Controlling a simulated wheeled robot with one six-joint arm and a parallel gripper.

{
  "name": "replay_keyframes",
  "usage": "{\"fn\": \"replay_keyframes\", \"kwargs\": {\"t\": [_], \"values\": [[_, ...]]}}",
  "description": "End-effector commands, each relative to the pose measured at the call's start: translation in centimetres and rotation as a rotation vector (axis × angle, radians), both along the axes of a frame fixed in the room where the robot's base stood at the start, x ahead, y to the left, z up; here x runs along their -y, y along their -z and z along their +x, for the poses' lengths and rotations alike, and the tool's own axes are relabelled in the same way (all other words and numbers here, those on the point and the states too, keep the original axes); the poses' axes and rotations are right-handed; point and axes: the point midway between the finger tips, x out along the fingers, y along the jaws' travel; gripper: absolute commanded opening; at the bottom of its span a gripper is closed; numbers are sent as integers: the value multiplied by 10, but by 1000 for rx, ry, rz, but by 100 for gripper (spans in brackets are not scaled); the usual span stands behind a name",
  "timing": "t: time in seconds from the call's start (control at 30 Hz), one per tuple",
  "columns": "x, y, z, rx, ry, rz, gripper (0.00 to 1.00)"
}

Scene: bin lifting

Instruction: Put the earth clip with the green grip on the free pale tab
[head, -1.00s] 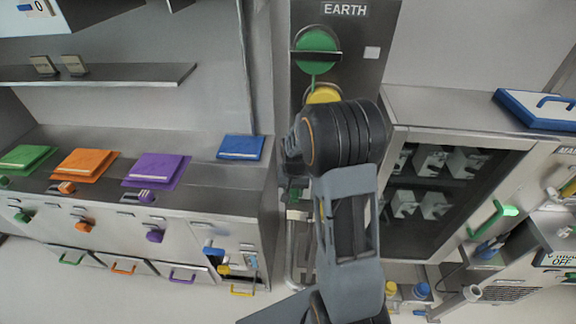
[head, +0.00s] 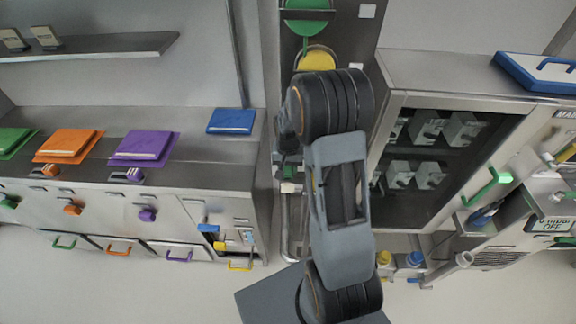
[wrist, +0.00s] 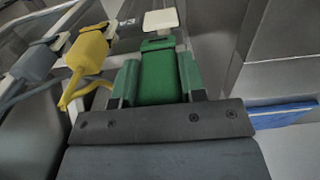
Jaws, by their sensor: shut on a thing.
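My gripper (wrist: 158,95) is shut on the green grip of the earth clip (wrist: 158,75) in the wrist view. The clip points away from me, up the picture. A pale tab (wrist: 160,20) lies straight beyond the clip's tip. I cannot tell whether clip and tab touch. A yellow-gripped clip (wrist: 88,48) and a grey one (wrist: 36,63) sit to the left. In the head view the green grip (head: 290,171) shows small left of my arm, with the pale tab (head: 290,188) just below it. My jaws are mostly hidden there by my arm.
A dark panel with a green disc (head: 306,14) and yellow disc (head: 316,60) stands behind my arm. A glass-fronted cabinet (head: 450,76) stands to the right. A counter with coloured folders (head: 145,146) is on the left. A blue flat thing (wrist: 283,114) shows at right in the wrist view.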

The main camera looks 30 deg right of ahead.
Motion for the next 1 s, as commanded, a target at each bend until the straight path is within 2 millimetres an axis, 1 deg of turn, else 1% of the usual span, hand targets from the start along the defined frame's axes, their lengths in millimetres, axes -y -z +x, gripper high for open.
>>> {"fn": "replay_keyframes", "kwargs": {"t": [0.3,0.57,0.77,1.0], "values": [[-1,-8,-2,1,0,0,6],[-2,-7,-2,1,0,0,6],[-2,-3,-2,1,0,0,6],[-1,9,-2,1,0,0,6]]}}
